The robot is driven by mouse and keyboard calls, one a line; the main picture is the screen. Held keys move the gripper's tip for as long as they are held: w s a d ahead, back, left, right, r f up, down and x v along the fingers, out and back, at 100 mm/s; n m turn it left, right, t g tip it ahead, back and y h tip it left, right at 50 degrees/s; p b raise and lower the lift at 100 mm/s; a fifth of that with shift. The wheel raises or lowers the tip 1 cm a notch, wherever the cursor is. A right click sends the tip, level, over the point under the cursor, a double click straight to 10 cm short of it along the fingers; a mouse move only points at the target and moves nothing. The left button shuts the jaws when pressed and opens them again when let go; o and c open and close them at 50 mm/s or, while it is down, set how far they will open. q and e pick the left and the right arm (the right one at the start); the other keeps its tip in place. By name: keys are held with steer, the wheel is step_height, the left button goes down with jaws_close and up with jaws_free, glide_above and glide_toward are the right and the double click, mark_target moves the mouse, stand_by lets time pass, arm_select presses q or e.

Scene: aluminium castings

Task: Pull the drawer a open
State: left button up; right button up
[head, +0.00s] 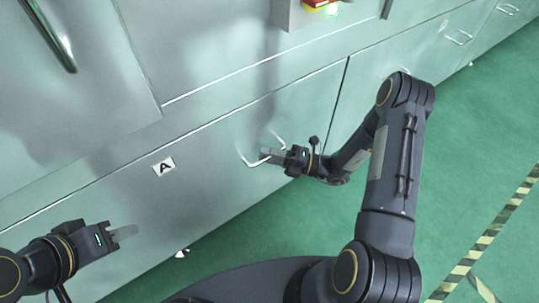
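Drawer A (205,190) is a wide pale metallic front low in the cabinet, marked with a white label "A" (164,166). It looks closed, with its front in line with the cabinet face. Its bright bar handle (252,163) sticks out to the right of the label. Whether the fingers are closed on the bar is not clear. My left gripper (132,231) is at lower left, in front of the drawer's lower part and away from the handle; its finger gap does not show.
More drawers with bar handles (459,37) continue to the right. A grey box with a red and yellow part (319,5) is above. A large handle (50,38) is at upper left. Green floor (470,170) with a striped tape line (487,238) is open at right.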

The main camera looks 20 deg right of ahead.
steer(key=shift+c, duration=0.2)
jaws_close()
